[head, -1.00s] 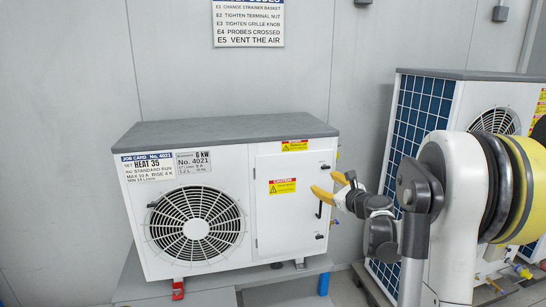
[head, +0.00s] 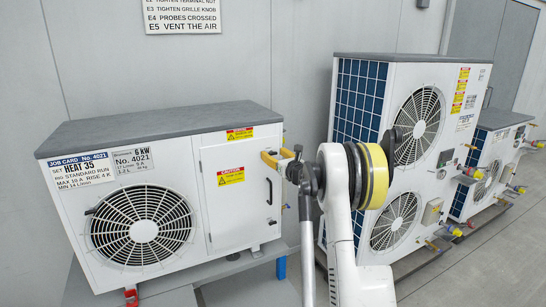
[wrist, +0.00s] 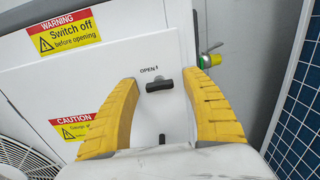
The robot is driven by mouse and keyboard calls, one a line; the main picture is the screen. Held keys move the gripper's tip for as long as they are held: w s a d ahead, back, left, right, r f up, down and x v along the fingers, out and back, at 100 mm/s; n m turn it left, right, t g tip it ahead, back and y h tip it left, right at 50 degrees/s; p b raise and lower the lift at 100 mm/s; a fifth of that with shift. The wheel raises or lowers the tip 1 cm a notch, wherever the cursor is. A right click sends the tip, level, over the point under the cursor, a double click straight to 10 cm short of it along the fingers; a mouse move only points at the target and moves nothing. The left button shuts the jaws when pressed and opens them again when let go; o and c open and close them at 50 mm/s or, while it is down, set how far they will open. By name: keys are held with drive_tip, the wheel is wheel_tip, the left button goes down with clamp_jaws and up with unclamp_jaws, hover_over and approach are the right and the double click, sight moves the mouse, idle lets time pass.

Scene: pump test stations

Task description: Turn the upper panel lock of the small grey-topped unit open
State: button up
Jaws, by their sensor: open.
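The small grey-topped unit (head: 185,125) stands at the left in the head view, its white front panel (head: 228,195) to the right of its fan. The upper panel lock (wrist: 159,86) is a short black handle lying nearly level under an "OPEN" mark in the wrist view. My gripper (wrist: 160,78) is open, with one yellow finger on each side of the lock and gaps to both. I cannot tell how far the fingertips are from the panel. In the head view my gripper (head: 273,157) is at the panel's upper right and hides the lock.
A yellow warning label (wrist: 68,32) and a caution label (wrist: 74,121) are left of the lock. A green and yellow fitting (wrist: 209,61) sticks out at the unit's right side. A taller unit with a blue grille (head: 358,110) stands to the right.

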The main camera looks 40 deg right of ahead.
drive_tip(key=shift+w, duration=0.3)
drive_tip(key=c, duration=1.2)
